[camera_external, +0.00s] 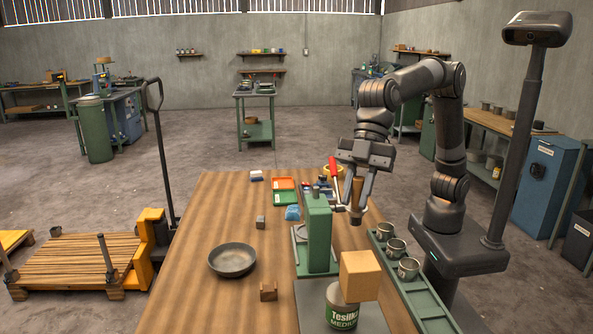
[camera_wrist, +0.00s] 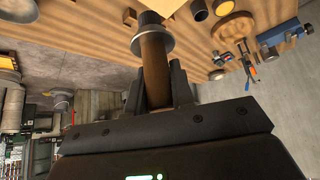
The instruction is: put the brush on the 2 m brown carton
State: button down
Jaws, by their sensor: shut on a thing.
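My gripper (camera_external: 356,203) is shut on the brown handle of what looks like the brush (camera_external: 357,190), held upright above the table. In the wrist view the brush (camera_wrist: 154,70) shows as a brown handle with a grey collar between the fingers (camera_wrist: 157,85). Its lower end is hard to make out. A light brown box-shaped carton (camera_external: 361,276) rests on a green and white tin (camera_external: 342,313) near the table's front, below and apart from the gripper. A pale patch at the top of the wrist view cannot be identified for sure.
A green upright stand (camera_external: 318,238) stands between the gripper and the table's left part. A green rack with several metal cups (camera_external: 409,269) lies along the right edge. A grey bowl (camera_external: 232,260) and small blocks (camera_external: 268,292) are on the left. Bare table (camera_external: 215,205) lies back left.

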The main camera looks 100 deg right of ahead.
jog(key=shift+s+a+f, duration=0.1)
jog(key=shift+a+f, duration=0.55)
jog(key=shift+f, duration=0.4)
jog(key=shift+s+a+f, duration=0.1)
jog(key=shift+a+f, duration=0.5)
jog(key=shift+f, duration=0.5)
jog(key=shift+s+a+f, duration=0.1)
jog(key=shift+a+f, duration=0.55)
jog(key=shift+f, duration=0.4)
jog(key=shift+f, duration=0.15)
jog(key=c, duration=1.3)
grip_release()
jog(key=shift+o, duration=0.2)
jog(key=v, duration=1.2)
jog(key=shift+r, duration=0.2)
